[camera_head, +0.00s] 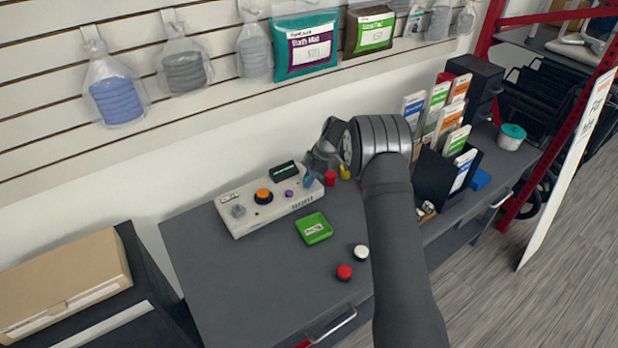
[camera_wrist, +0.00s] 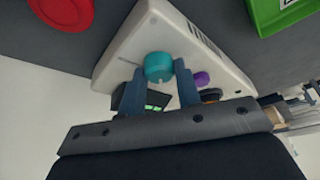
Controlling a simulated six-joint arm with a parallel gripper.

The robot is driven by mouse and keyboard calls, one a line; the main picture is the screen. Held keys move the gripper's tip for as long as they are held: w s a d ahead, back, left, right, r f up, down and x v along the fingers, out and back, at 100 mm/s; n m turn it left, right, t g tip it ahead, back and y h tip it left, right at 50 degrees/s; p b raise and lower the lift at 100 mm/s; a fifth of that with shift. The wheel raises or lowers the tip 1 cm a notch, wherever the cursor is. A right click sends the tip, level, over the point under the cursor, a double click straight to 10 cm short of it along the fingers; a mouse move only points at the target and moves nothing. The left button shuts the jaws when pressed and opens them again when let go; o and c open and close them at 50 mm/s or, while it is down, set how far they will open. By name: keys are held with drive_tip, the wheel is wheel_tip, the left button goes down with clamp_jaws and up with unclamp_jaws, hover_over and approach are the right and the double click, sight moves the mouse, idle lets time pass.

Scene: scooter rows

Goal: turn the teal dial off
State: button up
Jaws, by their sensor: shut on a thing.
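The teal dial (camera_wrist: 159,67) sits on the end of a white control box (camera_head: 280,207), which also shows in the wrist view (camera_wrist: 128,45). My gripper (camera_wrist: 159,72) reaches over the box with one finger on each side of the dial and is shut on it. In the head view my gripper (camera_head: 311,172) is at the right end of the box and largely hides the dial there. I cannot read the dial's setting. An orange knob (camera_head: 263,195), a purple knob (camera_head: 289,194) and a grey knob (camera_head: 239,210) are also on the box.
A dark block with a green display (camera_head: 284,170) is behind the box. A red piece (camera_head: 330,178) and a yellow piece (camera_head: 345,172) are close to my gripper. A green tray (camera_head: 314,229), a white button (camera_head: 361,252) and a red button (camera_head: 344,272) lie in front.

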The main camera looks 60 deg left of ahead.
idle(0.3)
drive_tip(key=o, duration=1)
drive_tip(key=shift+c, duration=0.2)
drive_tip(key=v, duration=1.7)
drive_tip(key=shift+w+r, duration=0.2)
drive_tip(key=shift+a+f, duration=0.1)
drive_tip(key=x, duration=1.7)
drive_tip(key=shift+s+f, duration=0.15)
drive_tip(key=shift+s, duration=0.05)
